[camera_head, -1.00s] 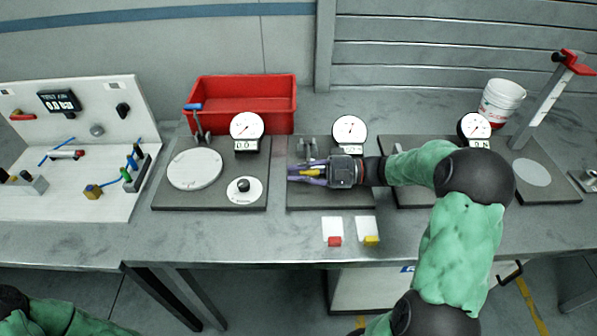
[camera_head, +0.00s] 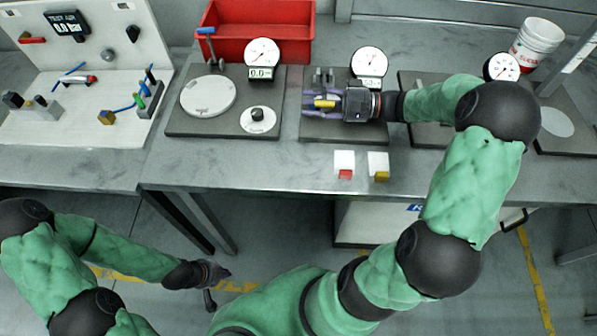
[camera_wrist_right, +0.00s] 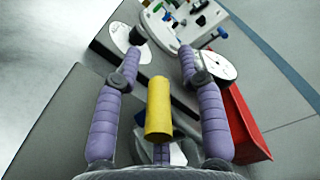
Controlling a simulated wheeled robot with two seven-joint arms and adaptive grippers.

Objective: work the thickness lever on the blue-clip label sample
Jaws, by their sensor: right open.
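My right gripper (camera_head: 308,103) is open over the middle grey station plate (camera_head: 345,131). A yellow cylinder (camera_wrist_right: 158,108), which looks like a lever handle, lies between its two purple fingers, with gaps on both sides. The cylinder also shows in the head view (camera_head: 324,104). In the right wrist view a small blue patch (camera_wrist_right: 139,118) by one finger may be the blue clip. A white patch (camera_wrist_right: 178,155) below the handle may be the label; the rest is hidden. My left gripper (camera_head: 213,283) hangs in front of the bench, too small to read.
A dial gauge (camera_head: 370,62) stands behind the middle plate. White cards with a red clip (camera_head: 345,174) and a yellow clip (camera_head: 382,176) lie in front. A red bin (camera_head: 257,45) stands behind the left plate (camera_head: 180,123). The bench front is otherwise clear.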

